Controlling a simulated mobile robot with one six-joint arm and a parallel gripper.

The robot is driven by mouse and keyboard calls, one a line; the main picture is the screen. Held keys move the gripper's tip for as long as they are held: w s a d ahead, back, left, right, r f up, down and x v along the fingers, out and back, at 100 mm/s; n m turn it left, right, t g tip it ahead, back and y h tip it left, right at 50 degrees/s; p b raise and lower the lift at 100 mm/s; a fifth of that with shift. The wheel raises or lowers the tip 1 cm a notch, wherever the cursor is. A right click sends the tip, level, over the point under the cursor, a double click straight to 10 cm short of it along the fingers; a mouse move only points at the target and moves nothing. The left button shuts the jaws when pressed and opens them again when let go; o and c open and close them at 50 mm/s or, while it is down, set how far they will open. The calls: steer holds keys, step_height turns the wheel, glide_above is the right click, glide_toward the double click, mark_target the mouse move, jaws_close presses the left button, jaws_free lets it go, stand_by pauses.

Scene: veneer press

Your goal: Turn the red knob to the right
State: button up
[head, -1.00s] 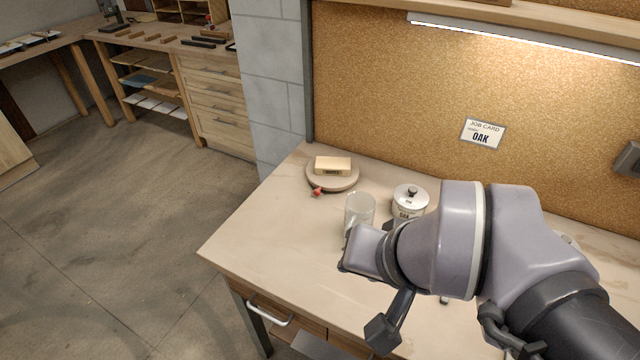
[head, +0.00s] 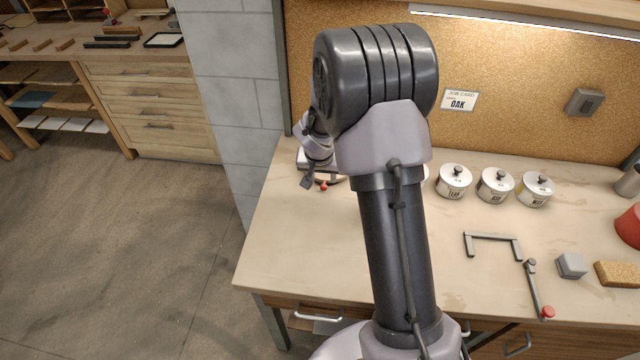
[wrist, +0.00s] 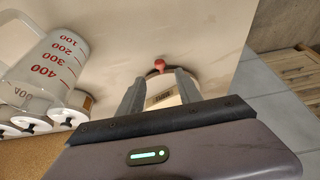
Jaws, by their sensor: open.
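The red knob (wrist: 159,65) stands on the edge of a round base carrying a pale labelled block (wrist: 163,98). In the head view, the red knob (head: 323,186) shows at the base's front edge, and my arm hides most of the base. My gripper (wrist: 158,84) is open above the base. Its two fingers stand on either side of the block in the picture, with the knob just beyond their tips. I cannot tell whether a finger touches anything. A second red knob (head: 548,312) is on the end of a dark lever at the bench's front right.
A clear measuring cup (wrist: 45,68) stands beside the base, close to my gripper. White lidded jars (head: 454,182) stand along the back of the bench. A grey bracket handle (head: 493,245), a grey block (head: 571,266) and a sponge (head: 617,273) lie at the right. The front left bench is clear.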

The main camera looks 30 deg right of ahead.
mark_target(324, 185)
steer(key=b+x, duration=0.1)
steer(key=x, duration=0.6)
jaws_close()
stand_by(1.2)
